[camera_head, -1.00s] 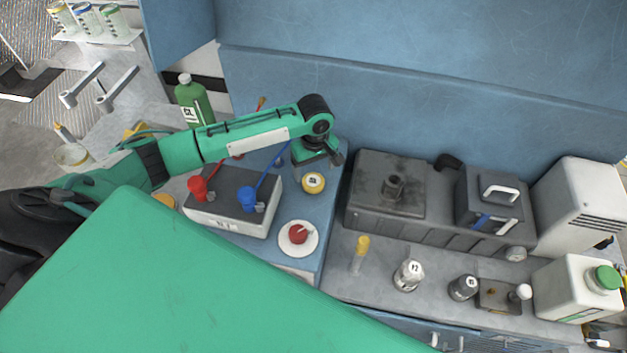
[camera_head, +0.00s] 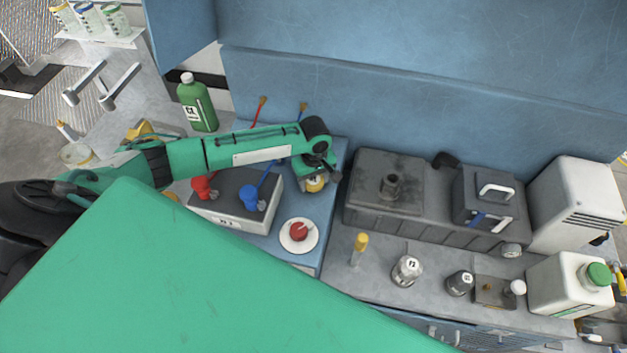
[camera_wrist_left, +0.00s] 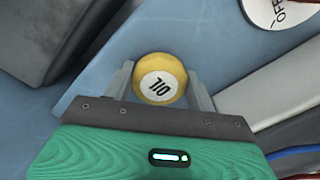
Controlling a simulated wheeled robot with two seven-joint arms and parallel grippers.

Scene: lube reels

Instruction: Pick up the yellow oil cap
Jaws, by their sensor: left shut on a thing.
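The yellow oil cap (camera_head: 315,184) has a round white label with dark "OIL" lettering, which shows in the left wrist view (camera_wrist_left: 160,79). It sits on the blue surface to the right of the battery. My left gripper (camera_head: 318,180) is over it from above and partly hides it in the head view. In the left wrist view, my left gripper's fingers (camera_wrist_left: 160,84) are on either side of the cap and closed on it. I cannot tell whether the cap is lifted at all. My right gripper is not in view.
A battery (camera_head: 235,213) with red and blue terminal caps stands left of the gripper. A round white plate with a red knob (camera_head: 299,231) is in front. A dark metal unit (camera_head: 385,215) stands to the right. A green bottle (camera_head: 197,106) stands behind the arm.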

